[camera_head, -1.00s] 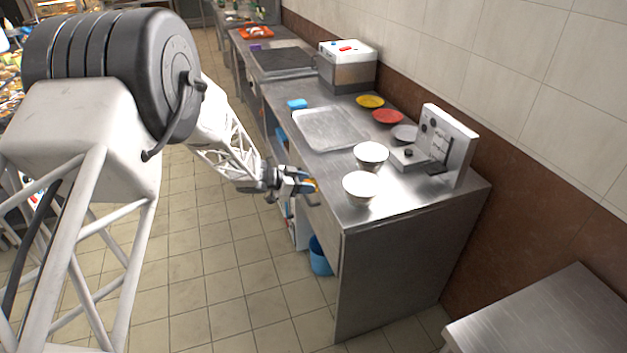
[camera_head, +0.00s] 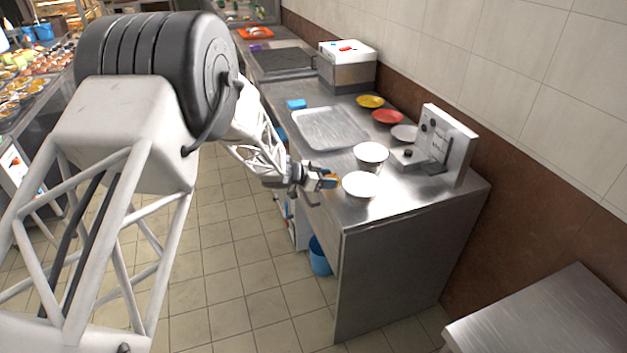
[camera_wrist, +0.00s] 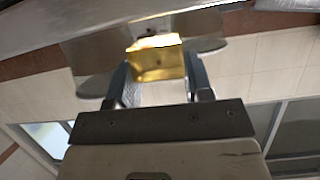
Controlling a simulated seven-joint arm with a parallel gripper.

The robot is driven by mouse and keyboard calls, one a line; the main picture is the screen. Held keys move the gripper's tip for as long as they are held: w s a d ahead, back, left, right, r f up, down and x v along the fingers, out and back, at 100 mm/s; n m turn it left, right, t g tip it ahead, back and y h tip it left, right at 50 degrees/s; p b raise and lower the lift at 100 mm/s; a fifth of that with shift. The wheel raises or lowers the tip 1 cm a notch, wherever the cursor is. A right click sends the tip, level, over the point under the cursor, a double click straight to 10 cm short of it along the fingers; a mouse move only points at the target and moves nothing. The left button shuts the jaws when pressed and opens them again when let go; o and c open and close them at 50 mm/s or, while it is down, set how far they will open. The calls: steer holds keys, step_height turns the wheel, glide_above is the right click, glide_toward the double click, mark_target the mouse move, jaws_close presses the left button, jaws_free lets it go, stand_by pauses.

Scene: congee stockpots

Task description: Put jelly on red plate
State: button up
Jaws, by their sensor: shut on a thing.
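The jelly (camera_wrist: 157,62) is a small golden-yellow block with a glossy top, between the fingers in the wrist view. In the head view it shows as a small orange-yellow bit at the fingertips. My gripper (camera_wrist: 158,80) is shut on it. In the head view my gripper (camera_head: 328,181) is at the left edge of the steel counter, just left of the nearest white bowl. The red plate (camera_head: 387,117) lies farther back on the counter near the wall, apart from my gripper, and looks empty.
Two white bowls (camera_head: 360,185) (camera_head: 370,155) stand between my gripper and the red plate. A yellow plate (camera_head: 369,101) and a grey plate (camera_head: 404,132) flank the red one. A steel tray (camera_head: 328,128) lies left, and a white upright device (camera_head: 445,145) stands right.

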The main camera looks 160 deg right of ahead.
mark_target(336, 176)
steer(key=x, duration=0.3)
steer(key=shift+s+a+r, duration=0.1)
steer(key=shift+s, duration=0.05)
steer(key=shift+f, duration=0.3)
steer(key=o, duration=0.9)
steer(key=shift+f, duration=0.15)
steer(key=v, duration=1.2)
